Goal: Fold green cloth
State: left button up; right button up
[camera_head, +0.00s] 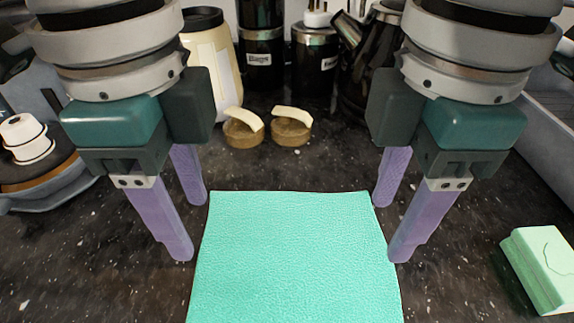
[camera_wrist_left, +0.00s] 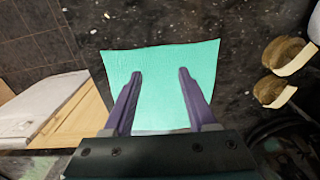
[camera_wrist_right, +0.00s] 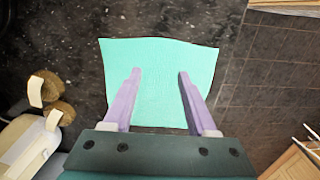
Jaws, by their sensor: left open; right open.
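The green cloth (camera_head: 295,260) lies flat and spread out on the dark counter, and its near edge runs out of the head view. It also shows in the left wrist view (camera_wrist_left: 160,85) and in the right wrist view (camera_wrist_right: 158,75). My left gripper (camera_head: 200,232) is open and empty, with its fingers beside the cloth's far left corner. My right gripper (camera_head: 390,232) is open and empty beside the far right corner. I cannot tell whether any fingertip touches the cloth or the counter.
Two small brown round objects with pale handles (camera_head: 268,128) stand beyond the cloth. Dark canisters (camera_head: 314,62) and a cream container (camera_head: 218,65) stand at the back. A pale green block (camera_head: 542,268) lies at the right. The speckled counter (camera_head: 90,260) is clear left of the cloth.

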aim_at(211, 266)
pick_arm(q)
notch_tip(211, 266, down, 8)
jog(key=shift+d+r, duration=0.1)
pick_arm(e)
notch_tip(211, 266, down, 8)
jog(key=shift+d+r, duration=0.1)
jog(key=shift+r, duration=0.1)
jog(key=shift+f, duration=0.2)
pick_arm(q)
grip_shut()
pick_arm(e)
grip_shut()
dwell(0.7)
jog(key=shift+r, duration=0.1)
